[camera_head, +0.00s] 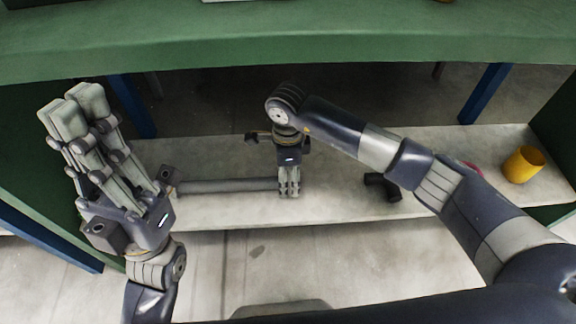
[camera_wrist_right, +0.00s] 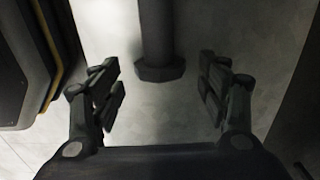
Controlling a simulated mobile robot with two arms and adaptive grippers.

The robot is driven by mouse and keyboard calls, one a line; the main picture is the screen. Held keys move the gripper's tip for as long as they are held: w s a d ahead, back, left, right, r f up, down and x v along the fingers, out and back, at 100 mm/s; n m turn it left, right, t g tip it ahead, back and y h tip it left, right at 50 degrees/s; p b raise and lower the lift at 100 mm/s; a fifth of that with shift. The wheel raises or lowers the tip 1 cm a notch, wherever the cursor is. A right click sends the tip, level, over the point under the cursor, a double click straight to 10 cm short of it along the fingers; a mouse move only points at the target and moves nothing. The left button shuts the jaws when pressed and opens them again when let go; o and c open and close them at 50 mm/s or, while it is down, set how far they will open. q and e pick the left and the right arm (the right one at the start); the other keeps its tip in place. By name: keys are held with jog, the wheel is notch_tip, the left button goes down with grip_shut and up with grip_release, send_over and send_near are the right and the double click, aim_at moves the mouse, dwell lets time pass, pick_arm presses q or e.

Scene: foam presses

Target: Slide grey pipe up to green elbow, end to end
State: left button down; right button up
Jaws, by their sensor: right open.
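The grey pipe (camera_head: 230,186) lies lengthwise on the pale shelf. A dark block-like fitting (camera_head: 168,178) is at its left end; I cannot tell whether they touch. My right gripper (camera_head: 289,192) points down at the pipe's right end. In the right wrist view the pipe (camera_wrist_right: 157,35) ends in a wider collar (camera_wrist_right: 160,71) between the open fingers (camera_wrist_right: 160,85), with gaps on both sides. A dark elbow-shaped fitting (camera_head: 382,187) lies apart to the right; no green shows on either fitting. My left gripper (camera_head: 76,110) is raised at the left, fingers close together, apart from the pipe.
A yellow cup (camera_head: 523,164) stands at the right of the shelf (camera_head: 330,207), with a red thing (camera_head: 473,168) partly behind my right arm. A green beam (camera_head: 300,38) runs above the shelf. Blue posts (camera_head: 486,93) stand behind it. Bare shelf lies between the pipe and the right fitting.

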jog(key=shift+f, duration=1)
grip_shut()
jog(key=shift+a, duration=0.1)
